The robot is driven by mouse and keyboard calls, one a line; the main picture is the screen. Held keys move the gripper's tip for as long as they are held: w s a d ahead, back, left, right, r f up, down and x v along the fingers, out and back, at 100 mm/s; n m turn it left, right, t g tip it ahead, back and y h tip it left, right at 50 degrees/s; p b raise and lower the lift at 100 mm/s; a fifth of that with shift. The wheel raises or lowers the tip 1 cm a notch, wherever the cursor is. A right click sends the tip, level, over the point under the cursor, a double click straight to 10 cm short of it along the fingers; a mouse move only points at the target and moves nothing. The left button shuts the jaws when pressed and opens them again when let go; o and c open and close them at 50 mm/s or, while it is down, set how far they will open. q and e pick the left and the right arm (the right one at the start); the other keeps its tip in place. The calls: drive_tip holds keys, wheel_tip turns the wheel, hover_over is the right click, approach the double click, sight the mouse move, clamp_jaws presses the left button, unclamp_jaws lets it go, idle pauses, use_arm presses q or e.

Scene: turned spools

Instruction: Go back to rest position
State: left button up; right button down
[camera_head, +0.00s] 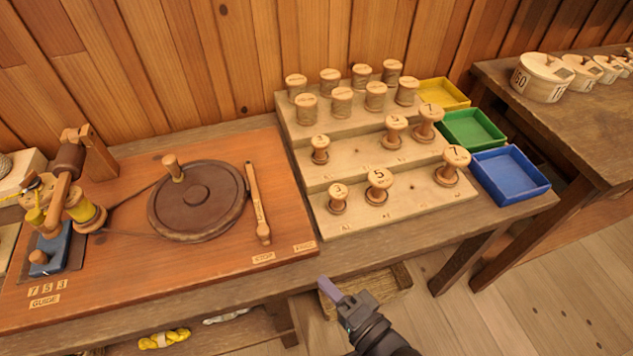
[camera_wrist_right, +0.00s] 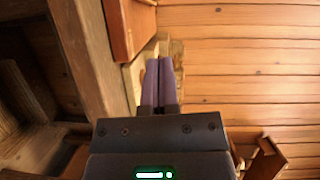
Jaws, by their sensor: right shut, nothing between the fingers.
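My right gripper (camera_head: 328,288) is in the lower middle of the head view, in front of the workbench's front edge. Its two purple fingers are shut with nothing between them; they also show in the right wrist view (camera_wrist_right: 158,70). It is apart from the spools and the winding board. My left gripper does not show in the head view.
The stepped spool rack (camera_head: 390,224) holds several turned spools on the bench. A winding board with a dark wheel (camera_head: 197,200) and a lever (camera_head: 257,205) is to its left. Yellow (camera_head: 444,93), green (camera_head: 472,130) and blue (camera_head: 510,174) trays stand right. Open floor lies front right.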

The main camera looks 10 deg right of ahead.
drive_tip(key=s+d+f+n+g+h, duration=0.2)
drive_tip(key=d+f+n+h, duration=0.1)
drive_tip(key=f, duration=0.4)
drive_tip(key=s+d+f+n+g+h, duration=0.2)
drive_tip(key=s+d+f+g, duration=0.1)
drive_tip(key=f, duration=0.4)
drive_tip(key=s+d+f+n+g+h, duration=0.1)
drive_tip(key=s+d+f+n+g, duration=0.1)
drive_tip(key=s, duration=0.5)
drive_tip(key=s+d+f+n+g+h, duration=0.2)
drive_tip(key=s+f+n+g, duration=0.1)
drive_tip(key=s+f, duration=0.3)
drive_tip(key=s+d+f+n+g+h, duration=0.1)
drive_tip(key=s+d+f+n+g, duration=0.1)
drive_tip(key=s, duration=0.6)
drive_tip(key=shift+d+f+n+g, duration=0.25)
drive_tip(key=shift+f+n+g, duration=0.65)
drive_tip(key=shift+g, duration=0.3)
drive_tip(key=shift+s, duration=0.1)
